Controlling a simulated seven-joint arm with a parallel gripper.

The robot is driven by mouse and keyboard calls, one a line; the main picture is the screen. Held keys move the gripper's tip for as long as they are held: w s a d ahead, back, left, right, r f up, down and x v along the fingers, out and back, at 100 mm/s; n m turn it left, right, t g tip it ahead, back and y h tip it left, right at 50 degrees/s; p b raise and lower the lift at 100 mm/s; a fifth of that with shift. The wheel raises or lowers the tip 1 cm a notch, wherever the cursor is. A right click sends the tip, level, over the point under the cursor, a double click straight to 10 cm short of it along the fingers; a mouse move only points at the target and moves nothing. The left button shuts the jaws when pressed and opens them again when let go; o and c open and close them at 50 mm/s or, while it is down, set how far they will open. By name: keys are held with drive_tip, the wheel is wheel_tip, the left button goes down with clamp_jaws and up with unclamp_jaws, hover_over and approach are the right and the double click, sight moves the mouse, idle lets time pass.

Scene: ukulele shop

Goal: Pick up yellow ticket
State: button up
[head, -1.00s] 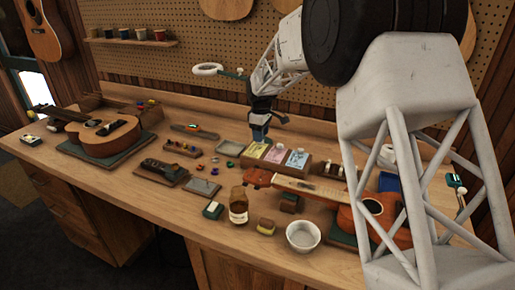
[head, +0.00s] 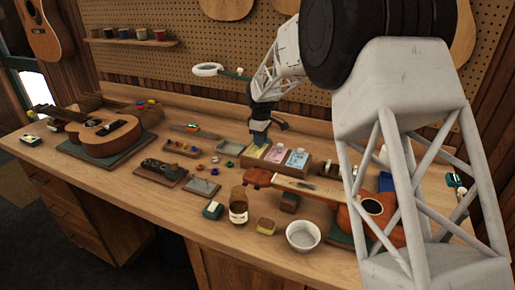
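The yellow ticket (head: 253,151) is at the left end of a row of three tickets in a wooden holder on the bench. A pink ticket (head: 276,154) and a pale blue ticket (head: 297,159) stand to its right. My gripper (head: 259,141) points down at the top of the yellow ticket and hides part of it. The fingers are too small and dark here to show whether they are open or shut, or whether they touch the ticket.
A small metal tray (head: 230,148) lies left of the tickets. The pegboard wall (head: 200,65) rises behind the bench.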

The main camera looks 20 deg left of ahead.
clamp_jaws()
drive_tip(key=shift+r, duration=0.1)
drive_tip(key=shift+r, duration=1.7)
drive_tip(key=s+d+r, duration=0.1)
drive_tip(key=s+d, duration=0.8)
drive_tip(key=s, duration=0.4)
drive_tip(key=shift+r, duration=0.25)
drive_tip(key=shift+s, duration=0.1)
